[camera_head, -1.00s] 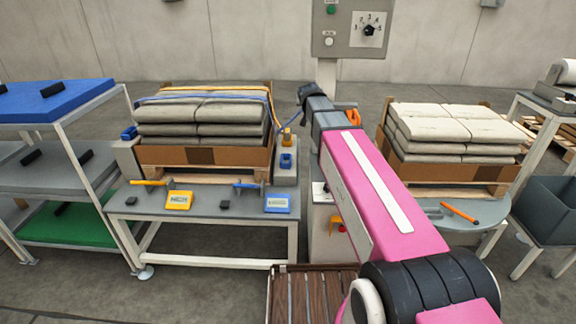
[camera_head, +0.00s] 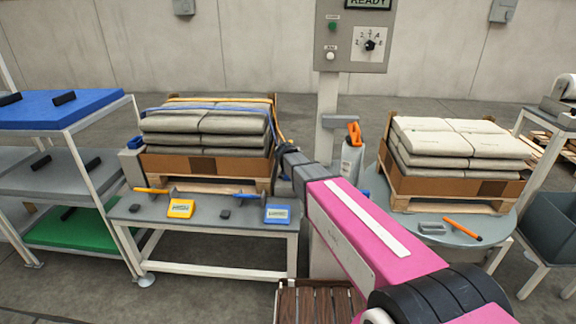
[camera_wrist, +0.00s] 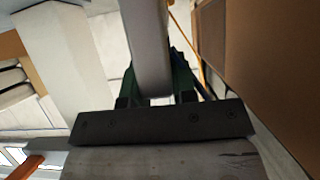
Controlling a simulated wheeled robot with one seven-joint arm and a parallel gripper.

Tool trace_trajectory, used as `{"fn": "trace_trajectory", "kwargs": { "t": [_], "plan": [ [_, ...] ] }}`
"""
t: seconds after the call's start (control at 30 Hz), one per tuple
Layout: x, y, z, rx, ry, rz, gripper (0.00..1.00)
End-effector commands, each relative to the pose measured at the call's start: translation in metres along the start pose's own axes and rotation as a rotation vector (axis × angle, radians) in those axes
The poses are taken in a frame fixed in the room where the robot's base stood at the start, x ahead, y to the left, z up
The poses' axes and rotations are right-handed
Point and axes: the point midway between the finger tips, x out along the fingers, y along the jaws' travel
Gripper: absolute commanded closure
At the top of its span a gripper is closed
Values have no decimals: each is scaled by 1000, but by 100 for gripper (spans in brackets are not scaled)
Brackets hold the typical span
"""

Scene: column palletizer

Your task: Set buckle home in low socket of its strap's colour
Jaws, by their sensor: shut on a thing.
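My gripper (camera_head: 286,150) is at the right side of the left sack stack, low beside it, and mostly hidden by my wrist. In the wrist view its dark fingers (camera_wrist: 158,88) are shut, with a grey bar between them in the picture. The held buckle itself cannot be made out. A yellow-orange strap (camera_head: 225,99) and a blue strap (camera_head: 185,108) cross the stack. A thin orange strap (camera_wrist: 186,46) also shows just right of the fingers in the wrist view. The sockets at the stack's right are hidden behind my arm.
The sacks (camera_head: 207,140) sit in a cardboard tray on a pallet behind a grey bench (camera_head: 150,212) holding yellow and blue boxes and tools. A second stack (camera_head: 455,150) stands right on a round table. A cardboard wall (camera_wrist: 275,70) is close right of my gripper.

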Motion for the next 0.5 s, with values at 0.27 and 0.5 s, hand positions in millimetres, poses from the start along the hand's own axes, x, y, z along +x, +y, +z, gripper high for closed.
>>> {"fn": "trace_trajectory", "kwargs": {
  "t": [0.27,0.5],
  "plan": [
    [9,0,16,0,1,0,100],
    [23,0,41,0,0,0,100]
  ]
}}
